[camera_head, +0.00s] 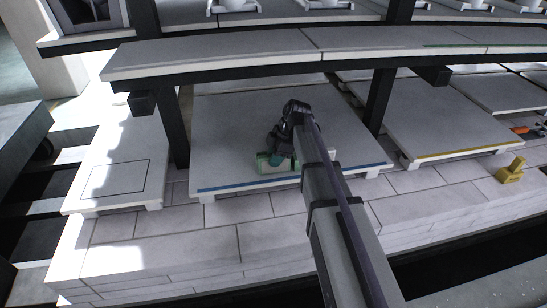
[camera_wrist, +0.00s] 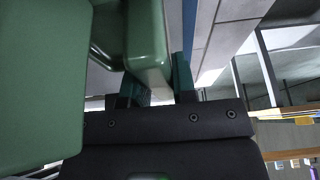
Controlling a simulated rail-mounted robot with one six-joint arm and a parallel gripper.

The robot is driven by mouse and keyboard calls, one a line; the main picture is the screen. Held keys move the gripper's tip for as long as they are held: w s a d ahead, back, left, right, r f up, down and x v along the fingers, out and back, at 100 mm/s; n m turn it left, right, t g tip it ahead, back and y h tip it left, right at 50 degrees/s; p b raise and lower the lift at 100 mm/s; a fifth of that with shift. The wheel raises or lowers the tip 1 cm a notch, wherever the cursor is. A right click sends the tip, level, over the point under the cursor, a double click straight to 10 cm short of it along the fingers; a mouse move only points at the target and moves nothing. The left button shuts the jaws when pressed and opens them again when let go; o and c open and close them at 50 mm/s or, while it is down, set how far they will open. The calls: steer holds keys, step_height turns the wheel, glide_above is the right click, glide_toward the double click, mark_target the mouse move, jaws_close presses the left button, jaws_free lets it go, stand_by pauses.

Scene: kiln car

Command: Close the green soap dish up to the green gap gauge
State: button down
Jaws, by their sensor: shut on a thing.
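In the head view my gripper (camera_head: 281,158) is low over the middle setter slab with the blue front stripe. A small green thing (camera_head: 263,165) sits at its fingertips, partly hidden by the gripper. In the wrist view my gripper (camera_wrist: 158,88) is shut on a glossy green wall with a rounded edge, which looks like part of the green soap dish (camera_wrist: 148,40). A large flat green surface (camera_wrist: 40,80) fills the left, close to the camera; I cannot tell whether it is the green gap gauge or more of the dish.
The middle slab (camera_head: 235,115) is mostly bare. Dark posts (camera_head: 378,98) stand at both sides, and an upper shelf (camera_head: 220,55) runs above and behind. A yellow block (camera_head: 511,170) is at the right. A white piece (camera_head: 331,155) shows beside my arm.

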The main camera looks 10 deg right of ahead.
steer(key=shift+d, duration=0.55)
steer(key=shift+f, duration=0.2)
stand_by(1.2)
steer(key=c, duration=0.8)
jaws_free()
steer(key=shift+c, duration=0.2)
